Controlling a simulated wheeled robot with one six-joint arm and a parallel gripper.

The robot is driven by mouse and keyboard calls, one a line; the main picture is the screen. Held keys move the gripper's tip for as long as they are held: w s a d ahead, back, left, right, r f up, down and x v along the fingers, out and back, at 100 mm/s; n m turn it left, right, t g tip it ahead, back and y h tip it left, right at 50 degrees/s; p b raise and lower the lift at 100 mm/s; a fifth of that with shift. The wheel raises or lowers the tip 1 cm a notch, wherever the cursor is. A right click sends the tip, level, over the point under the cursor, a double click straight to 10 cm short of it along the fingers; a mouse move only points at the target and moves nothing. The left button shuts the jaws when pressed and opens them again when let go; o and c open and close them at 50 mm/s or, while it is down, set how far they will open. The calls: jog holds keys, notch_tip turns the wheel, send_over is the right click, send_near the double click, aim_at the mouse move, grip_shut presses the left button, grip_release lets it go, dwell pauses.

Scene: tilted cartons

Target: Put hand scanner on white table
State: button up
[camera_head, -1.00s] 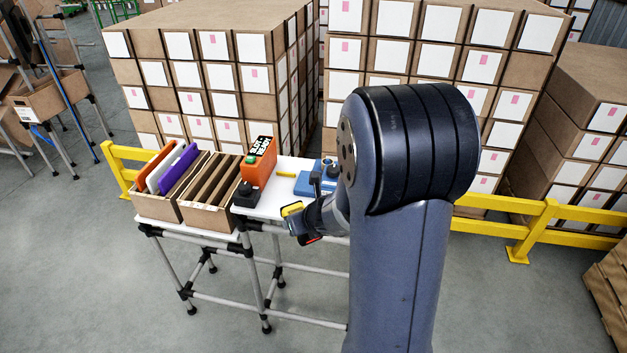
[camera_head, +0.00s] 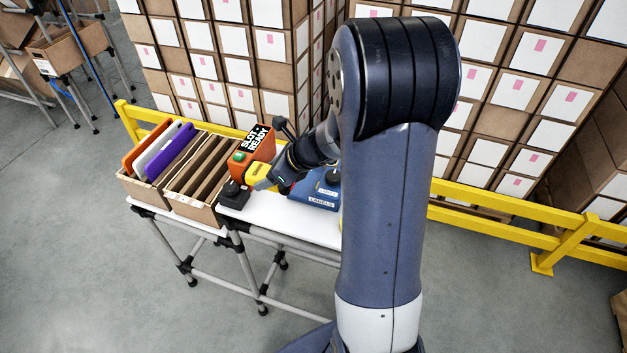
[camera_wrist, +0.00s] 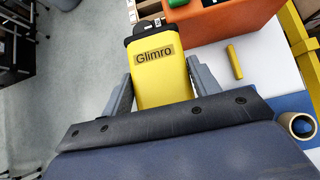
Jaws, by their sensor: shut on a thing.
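The hand scanner (camera_wrist: 160,75), a yellow body marked "Glimro" with a black end, is between the two fingers of my gripper (camera_wrist: 163,84) in the wrist view. My gripper (camera_head: 277,174) is shut on it. In the head view the scanner (camera_head: 258,172) shows as a yellow piece just right of a small black block. The white table (camera_head: 275,217) lies below it, and its white top (camera_wrist: 213,58) also shows in the wrist view. I cannot tell whether the scanner touches the table or the block.
The black block (camera_head: 234,195) stands near the table's left. An orange "SLOT READY" box (camera_head: 258,146) with a green button is behind it. A blue "LABELS" item (camera_head: 316,191) is at right. A yellow stick (camera_wrist: 234,64) lies on the table. A divided carton (camera_head: 202,211) is at left.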

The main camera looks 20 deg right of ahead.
notch_tip(320, 180, down, 10)
jog(key=shift+r+b, duration=0.1)
jog(key=shift+b, duration=0.65)
jog(key=shift+f, duration=0.2)
jog(key=o, duration=1.2)
jog(key=shift+o, duration=0.2)
